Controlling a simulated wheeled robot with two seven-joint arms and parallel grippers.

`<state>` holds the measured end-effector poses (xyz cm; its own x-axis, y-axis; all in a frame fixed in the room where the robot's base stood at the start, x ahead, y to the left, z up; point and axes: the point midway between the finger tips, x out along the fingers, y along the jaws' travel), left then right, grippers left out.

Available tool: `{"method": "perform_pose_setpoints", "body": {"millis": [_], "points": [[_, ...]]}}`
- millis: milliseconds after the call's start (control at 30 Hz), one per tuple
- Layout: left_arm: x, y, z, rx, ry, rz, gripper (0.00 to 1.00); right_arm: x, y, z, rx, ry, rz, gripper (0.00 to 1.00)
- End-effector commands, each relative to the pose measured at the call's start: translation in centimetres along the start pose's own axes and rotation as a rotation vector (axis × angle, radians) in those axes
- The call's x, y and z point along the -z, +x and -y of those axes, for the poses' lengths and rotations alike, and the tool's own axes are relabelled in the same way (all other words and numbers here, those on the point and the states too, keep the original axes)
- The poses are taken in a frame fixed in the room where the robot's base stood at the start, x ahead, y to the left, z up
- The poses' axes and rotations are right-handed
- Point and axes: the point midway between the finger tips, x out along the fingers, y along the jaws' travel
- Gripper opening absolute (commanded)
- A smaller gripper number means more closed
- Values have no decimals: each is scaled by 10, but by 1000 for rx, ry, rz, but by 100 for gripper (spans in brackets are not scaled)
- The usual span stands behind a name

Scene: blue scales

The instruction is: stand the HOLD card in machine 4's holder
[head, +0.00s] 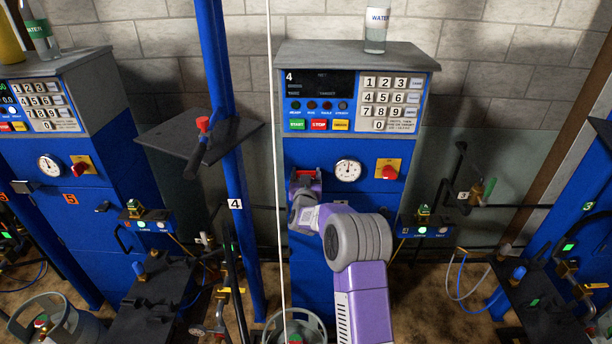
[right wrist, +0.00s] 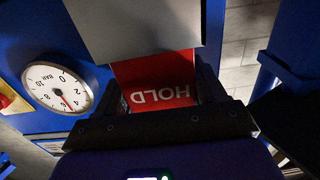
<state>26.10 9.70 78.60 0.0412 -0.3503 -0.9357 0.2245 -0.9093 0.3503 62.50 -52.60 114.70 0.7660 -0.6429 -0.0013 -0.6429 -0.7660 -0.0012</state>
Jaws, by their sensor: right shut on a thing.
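Machine 4 (head: 310,50) stands in the middle of the head view, a blue cabinet with a grey top and keypad. My right gripper (head: 304,178) is at its front, left of the round gauge (head: 348,171). In the right wrist view the red HOLD card (right wrist: 155,82) is between my gripper's dark fingers, its lettering upside down in that picture. A plain grey plate (right wrist: 135,25), which looks like the holder, meets the card's far edge and hides it. I cannot tell whether the card is inside it or just behind it. My left gripper is not in view.
The red knob (head: 389,170) is right of the gauge. A water bottle (head: 376,28) stands on machine 4. A blue post (head: 225,120) with a dark shelf (head: 165,142) is at the left, and a thin white line runs down beside the machine. Scale fittings and hoses crowd both sides.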

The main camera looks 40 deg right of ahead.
Motion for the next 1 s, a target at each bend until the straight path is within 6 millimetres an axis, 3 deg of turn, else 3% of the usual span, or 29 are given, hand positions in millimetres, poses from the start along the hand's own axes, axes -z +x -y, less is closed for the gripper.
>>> {"method": "perform_pose_setpoints", "body": {"millis": [33,67,233,633,1000], "points": [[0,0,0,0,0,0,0,0,0,0,0,0,-1,36],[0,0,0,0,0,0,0,0,0,0,0,0,-1,74],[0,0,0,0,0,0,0,0,0,0,0,0,-1,99],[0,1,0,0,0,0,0,0,-6,0,0,0,0,99],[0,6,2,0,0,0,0,0,-54,0,1,1,0,99]]}}
